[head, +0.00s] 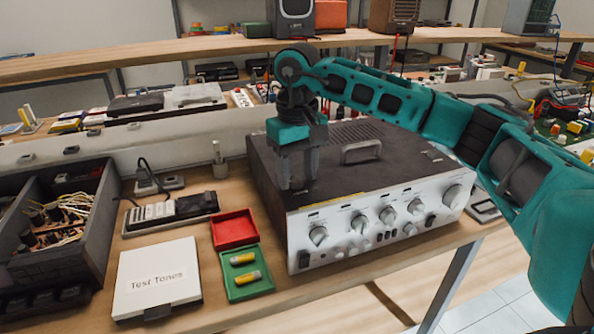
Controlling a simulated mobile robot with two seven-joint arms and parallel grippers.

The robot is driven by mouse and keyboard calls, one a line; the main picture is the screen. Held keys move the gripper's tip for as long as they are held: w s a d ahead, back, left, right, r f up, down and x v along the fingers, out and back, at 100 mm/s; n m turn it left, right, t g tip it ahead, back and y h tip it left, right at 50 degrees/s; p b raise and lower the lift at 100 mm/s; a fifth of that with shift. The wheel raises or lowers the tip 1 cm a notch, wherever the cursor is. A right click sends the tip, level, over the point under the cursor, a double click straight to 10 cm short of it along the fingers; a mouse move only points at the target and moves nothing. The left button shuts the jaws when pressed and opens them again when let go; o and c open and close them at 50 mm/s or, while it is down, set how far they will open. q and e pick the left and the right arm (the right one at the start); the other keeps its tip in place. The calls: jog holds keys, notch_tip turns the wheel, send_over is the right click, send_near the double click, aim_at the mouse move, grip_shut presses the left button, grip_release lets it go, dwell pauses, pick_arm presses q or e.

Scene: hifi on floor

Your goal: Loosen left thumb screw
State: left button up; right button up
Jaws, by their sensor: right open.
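The hifi amplifier (345,218) has a silver front with several knobs and a dark top with a handle (361,151). It stands on the wooden workbench. My right arm reaches across from the right, above the amplifier. My right gripper (297,183) points down over the left part of the dark top and is open. Its fingertips are at or just above the top; I cannot tell whether they touch. The left thumb screw cannot be made out; the gripper covers that area. My left gripper is not in view.
A red tray (235,229) and a green tray (248,285) with two yellow batteries lie left of the amplifier. Farther left are a Test Tones box (156,278), a multimeter-like device (170,211) and a dark crate (60,230) of wires. A shelf (190,58) runs behind.

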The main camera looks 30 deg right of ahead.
aim_at(297, 180)
notch_tip(297, 180, up, 13)
jog(key=p, duration=0.1)
jog(key=shift+f, duration=0.2)
dwell(0.5)
jog(key=shift+s+f, duration=0.1)
